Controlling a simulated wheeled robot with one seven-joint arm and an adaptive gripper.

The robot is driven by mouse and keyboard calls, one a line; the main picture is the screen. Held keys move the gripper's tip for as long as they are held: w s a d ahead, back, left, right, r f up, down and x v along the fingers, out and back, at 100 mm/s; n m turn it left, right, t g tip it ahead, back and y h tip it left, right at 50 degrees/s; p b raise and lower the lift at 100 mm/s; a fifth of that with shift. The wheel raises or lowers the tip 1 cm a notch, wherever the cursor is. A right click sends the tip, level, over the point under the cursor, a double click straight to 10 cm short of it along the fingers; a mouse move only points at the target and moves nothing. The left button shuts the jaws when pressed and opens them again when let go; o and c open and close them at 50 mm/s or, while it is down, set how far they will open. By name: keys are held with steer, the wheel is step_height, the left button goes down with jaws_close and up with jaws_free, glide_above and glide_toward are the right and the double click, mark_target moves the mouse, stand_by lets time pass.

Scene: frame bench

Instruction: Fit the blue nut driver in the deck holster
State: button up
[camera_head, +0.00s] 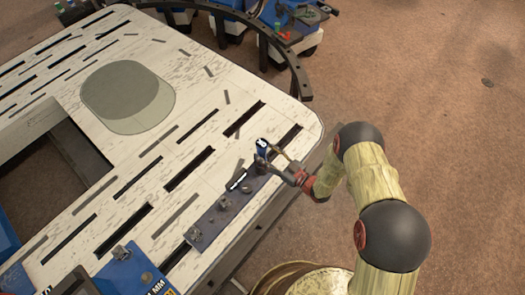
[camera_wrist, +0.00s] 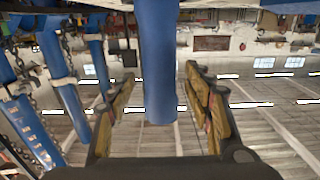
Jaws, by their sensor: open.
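The blue nut driver (camera_head: 262,145) stands roughly upright at the far end of the dark grey strip, with a light mark on its side. Its smooth blue handle (camera_wrist: 158,65) fills the middle of the wrist view, between my fingers. My gripper (camera_head: 270,155) is open around the handle, and gaps show on both sides in the wrist view. The strip (camera_head: 207,226) along the bench's right edge carries several small metal fittings and looks like the deck holster. Whether the driver's lower end is seated in a fitting is hidden.
The pale slotted bench top (camera_head: 205,95) has a grey-green oval mat (camera_head: 128,95) and a large cut-out at left. A black piece with a white label (camera_head: 237,181) is on the strip. Blue equipment (camera_head: 130,270) stands at the near left.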

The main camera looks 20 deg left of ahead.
steer(key=v, duration=1)
steer(key=shift+d+r, duration=0.1)
